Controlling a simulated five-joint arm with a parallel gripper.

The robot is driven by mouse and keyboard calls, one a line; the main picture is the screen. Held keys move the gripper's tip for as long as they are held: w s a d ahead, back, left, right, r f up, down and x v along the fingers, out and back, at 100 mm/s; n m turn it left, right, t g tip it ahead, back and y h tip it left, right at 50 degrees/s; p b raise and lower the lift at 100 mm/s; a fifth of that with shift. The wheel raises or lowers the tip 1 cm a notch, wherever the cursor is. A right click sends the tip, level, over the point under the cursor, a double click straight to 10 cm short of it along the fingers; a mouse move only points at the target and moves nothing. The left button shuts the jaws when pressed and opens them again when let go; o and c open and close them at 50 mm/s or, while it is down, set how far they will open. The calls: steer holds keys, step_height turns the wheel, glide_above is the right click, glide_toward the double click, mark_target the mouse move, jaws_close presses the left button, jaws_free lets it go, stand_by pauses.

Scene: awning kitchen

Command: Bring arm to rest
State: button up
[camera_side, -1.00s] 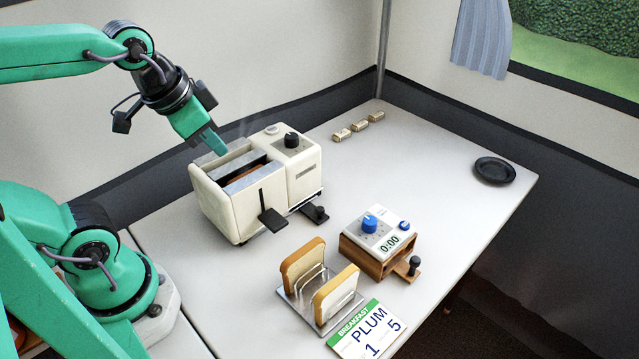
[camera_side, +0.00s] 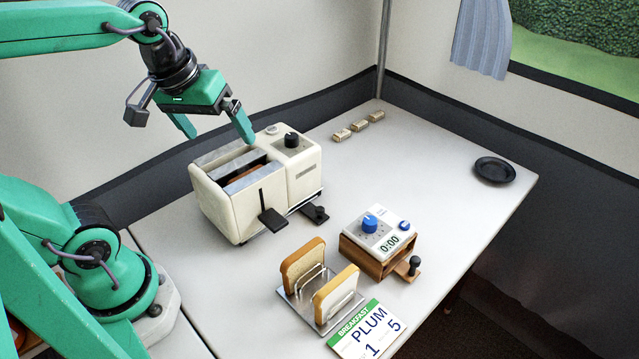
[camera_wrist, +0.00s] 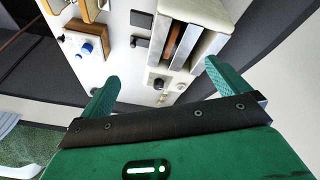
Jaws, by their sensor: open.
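My green gripper (camera_side: 213,128) is open and empty. It hangs in the air above the back of the cream toaster (camera_side: 225,205), apart from it. The toaster (camera_wrist: 205,18) also shows there, with something brown in one slot. In the side view a brown edge shows in a toaster slot too, and the toaster's black lever sits low at the front.
A wire rack (camera_side: 325,317) holds two bread slices. A card (camera_side: 368,330) reads PLUM 1 5. A black dish (camera_side: 494,170) and several small tan blocks (camera_side: 358,126) lie farther back.

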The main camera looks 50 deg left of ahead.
steer(key=w+a+n+g, duration=0.2)
steer(key=w+n+g, duration=0.2)
steer(key=n, duration=0.8)
steer(key=shift+w+a+r+n, duration=0.2)
steer(key=shift+w+a+n, duration=0.15)
steer(key=shift+w, duration=0.6)
steer(key=shift+f, duration=0.1)
steer(key=shift+f, duration=4.95)
steer(key=shift+r, duration=0.2)
step_height(320, 180, up, 10)
steer(key=shift+f, duration=0.1)
